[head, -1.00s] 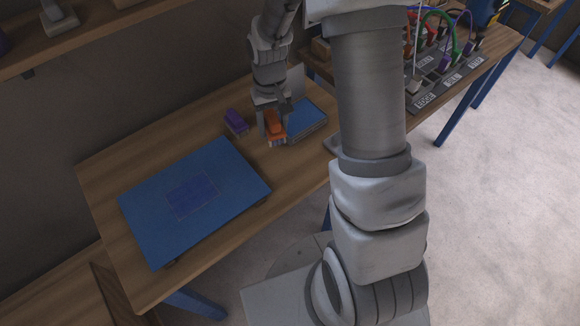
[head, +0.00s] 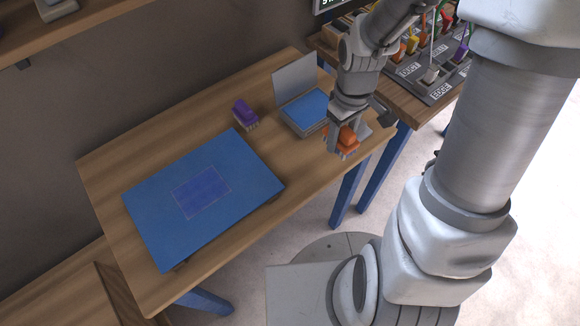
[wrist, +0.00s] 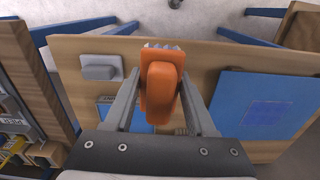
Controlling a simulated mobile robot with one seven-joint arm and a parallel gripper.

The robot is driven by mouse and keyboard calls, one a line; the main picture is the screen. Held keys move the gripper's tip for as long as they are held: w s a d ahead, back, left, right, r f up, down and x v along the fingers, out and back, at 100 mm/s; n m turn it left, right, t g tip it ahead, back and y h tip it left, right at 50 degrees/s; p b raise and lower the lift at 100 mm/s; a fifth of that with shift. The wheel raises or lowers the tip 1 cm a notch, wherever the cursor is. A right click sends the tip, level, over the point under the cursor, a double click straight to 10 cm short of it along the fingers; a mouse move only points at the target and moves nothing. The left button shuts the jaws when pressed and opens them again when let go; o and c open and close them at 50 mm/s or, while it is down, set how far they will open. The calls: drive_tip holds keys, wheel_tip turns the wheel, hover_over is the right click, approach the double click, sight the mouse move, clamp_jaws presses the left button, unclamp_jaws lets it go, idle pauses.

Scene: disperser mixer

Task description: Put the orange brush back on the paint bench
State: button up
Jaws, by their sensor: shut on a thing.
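The orange brush (head: 346,140) is between the fingers of my gripper (head: 342,138), which is shut on it. In the wrist view the orange brush (wrist: 160,85) shows between the two grey fingers, with pale bristles at its far end. In the head view my gripper holds it over the right end of the wooden table, near the front right edge. Whether the bristles touch the wood cannot be told. Part of the brush is hidden by the fingers. The word paint bench is not written anywhere I can see.
A purple brush (head: 245,115) stands on the table (head: 255,165). A blue panel (head: 240,165) lies left of it. An open box with a blue inside (head: 305,108) stands left of my gripper. A second bench with a labelled rack (head: 425,75) is at the back right.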

drive_tip(key=shift+s+a+f, duration=0.2)
drive_tip(key=shift+a+f, duration=0.05)
drive_tip(key=shift+a, duration=0.05)
hover_over(289, 167)
wheel_tip(289, 167, down, 6)
drive_tip(key=shift+f+b, duration=0.25)
drive_tip(key=shift+b, duration=0.2)
drive_tip(key=shift+f, duration=2)
drive_tip(key=shift+f+b, duration=0.3)
drive_tip(key=shift+b, duration=0.05)
drive_tip(key=o, duration=1.2)
drive_tip(key=shift+r, duration=0.1)
drive_tip(key=shift+r, duration=0.1)
